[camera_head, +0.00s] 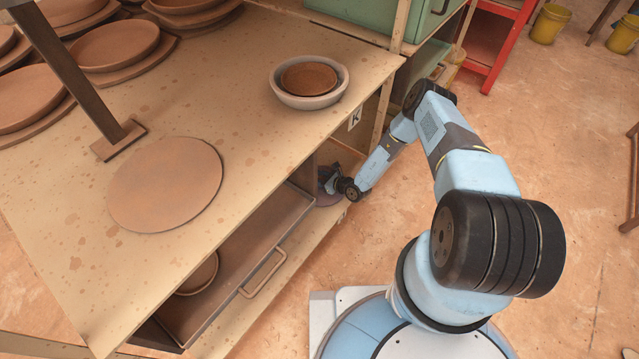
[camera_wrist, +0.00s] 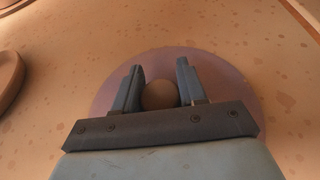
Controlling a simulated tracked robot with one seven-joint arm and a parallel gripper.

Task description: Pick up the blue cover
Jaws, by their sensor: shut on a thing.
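The cover (camera_wrist: 215,70) is a round, flat disc that looks dull mauve-blue, with a brown round knob (camera_wrist: 160,95) at its middle. In the wrist view my gripper (camera_wrist: 158,75) has one finger on each side of the knob and is shut on it. In the head view my gripper (camera_head: 333,184) reaches low into the open bay under the right end of the worktable. A sliver of the cover (camera_head: 327,200) shows there under the fingers. I cannot tell whether the cover rests on the shelf or is clear of it.
The worktable (camera_head: 250,150) overhangs my gripper, with a post marked K (camera_head: 355,118) beside the bay. A pulled-out drawer (camera_head: 250,240) is to the left. A pale bowl (camera_head: 308,100) stands on the tabletop. A brown dish edge (camera_wrist: 10,80) shows left in the wrist view. Floor at right is open.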

